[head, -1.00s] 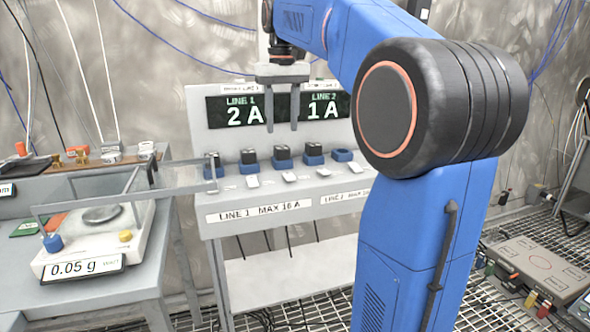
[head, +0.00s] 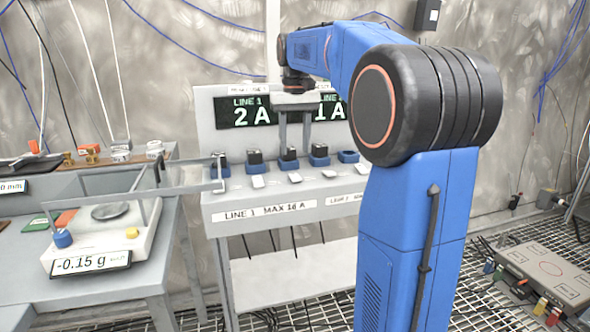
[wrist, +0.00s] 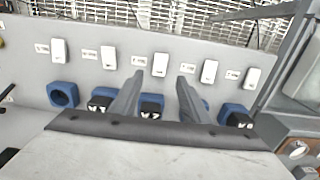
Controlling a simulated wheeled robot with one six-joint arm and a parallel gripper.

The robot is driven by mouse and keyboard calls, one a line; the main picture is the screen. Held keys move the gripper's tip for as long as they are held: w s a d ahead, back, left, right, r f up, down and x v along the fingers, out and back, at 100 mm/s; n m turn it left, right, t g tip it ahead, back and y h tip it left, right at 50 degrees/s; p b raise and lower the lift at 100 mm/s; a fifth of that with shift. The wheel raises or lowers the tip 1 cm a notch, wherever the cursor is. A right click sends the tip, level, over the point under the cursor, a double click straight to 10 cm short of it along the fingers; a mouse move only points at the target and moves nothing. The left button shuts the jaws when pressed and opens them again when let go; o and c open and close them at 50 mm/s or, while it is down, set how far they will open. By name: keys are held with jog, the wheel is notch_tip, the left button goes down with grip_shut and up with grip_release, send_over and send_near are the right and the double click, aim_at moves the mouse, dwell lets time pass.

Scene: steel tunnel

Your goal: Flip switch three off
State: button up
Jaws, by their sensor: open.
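A grey panel (head: 212,198) carries a row of small white rocker switches. The middle switch shows in the wrist view (wrist: 160,64), in line with the gap between my gripper's fingertips (wrist: 159,82) and beyond them. Two other switches stand on each side of it; their labels are too blurred to read. In the head view my gripper (head: 295,146) hangs in front of the displays, above the middle of the row. Its fingers are apart with nothing between them. Whether they touch the panel I cannot tell.
Blue sockets with black plugs (wrist: 150,107) line the panel behind the switches; one socket (wrist: 62,95) is empty. The displays (head: 243,111) read 2 A and 1 A. A scale (head: 92,262) reading -0.15 g stands on the left table. A grey bar frame (head: 130,186) reaches the panel's left end.

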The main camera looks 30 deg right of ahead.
aim_at(295, 176)
notch_tip(295, 176, down, 8)
jog(key=shift+f, duration=0.1)
dwell(0.4)
jog(key=c, duration=1.1)
